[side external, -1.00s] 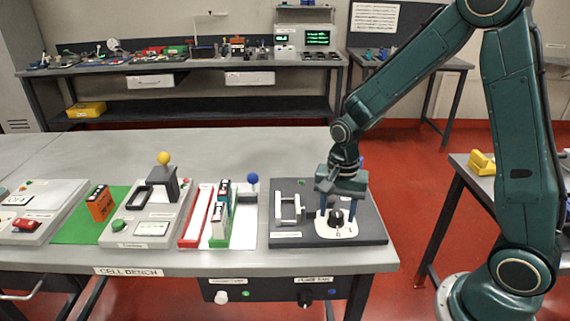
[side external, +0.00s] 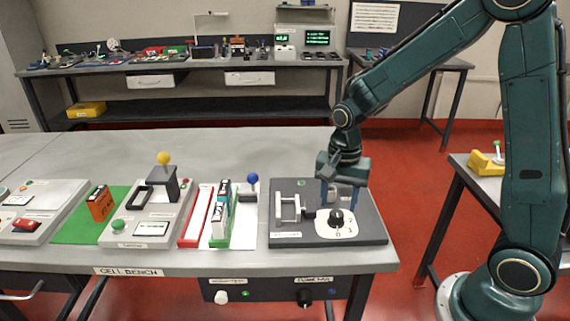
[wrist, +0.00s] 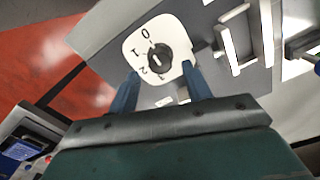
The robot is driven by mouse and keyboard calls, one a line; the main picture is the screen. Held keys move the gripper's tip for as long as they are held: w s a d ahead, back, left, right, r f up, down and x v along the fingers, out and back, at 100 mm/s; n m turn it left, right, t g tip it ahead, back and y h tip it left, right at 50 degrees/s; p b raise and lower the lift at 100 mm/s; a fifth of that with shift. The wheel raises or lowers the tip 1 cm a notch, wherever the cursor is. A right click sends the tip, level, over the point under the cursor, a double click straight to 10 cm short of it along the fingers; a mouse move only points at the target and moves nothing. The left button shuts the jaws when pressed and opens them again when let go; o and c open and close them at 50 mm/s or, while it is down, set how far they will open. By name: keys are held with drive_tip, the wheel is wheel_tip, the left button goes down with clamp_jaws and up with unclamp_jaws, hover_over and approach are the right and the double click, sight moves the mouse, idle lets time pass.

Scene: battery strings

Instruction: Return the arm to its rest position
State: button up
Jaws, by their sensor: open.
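My gripper (side external: 339,192) is open and empty, with its blue fingers pointing down above the dark panel (side external: 372,228) at the right end of the bench. Below and between the fingers is a black rotary knob (side external: 336,217) on a white dial plate (side external: 322,229). In the wrist view the knob (wrist: 156,59) sits on the plate with its number marks visible, beyond the fingertips of my gripper (wrist: 163,80). The fingers look apart from the knob.
A white handle (side external: 289,207) stands on the panel left of the knob. The bench's back is clear.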

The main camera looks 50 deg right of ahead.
drive_tip(key=shift+r, duration=0.1)
drive_tip(key=shift+s+r+n, duration=0.2)
drive_tip(key=shift+r+n, duration=0.1)
drive_tip(key=shift+r, duration=0.3)
drive_tip(key=s+a+r+n+t, duration=0.2)
drive_tip(key=s+r+n+t, duration=0.3)
drive_tip(key=s+r+n, duration=0.7)
drive_tip(key=s+r, duration=0.3)
drive_tip(key=s, duration=0.1)
drive_tip(key=shift+s+r+t, duration=0.15)
drive_tip(key=shift+s+t, duration=0.05)
drive_tip(key=shift+t, duration=0.1)
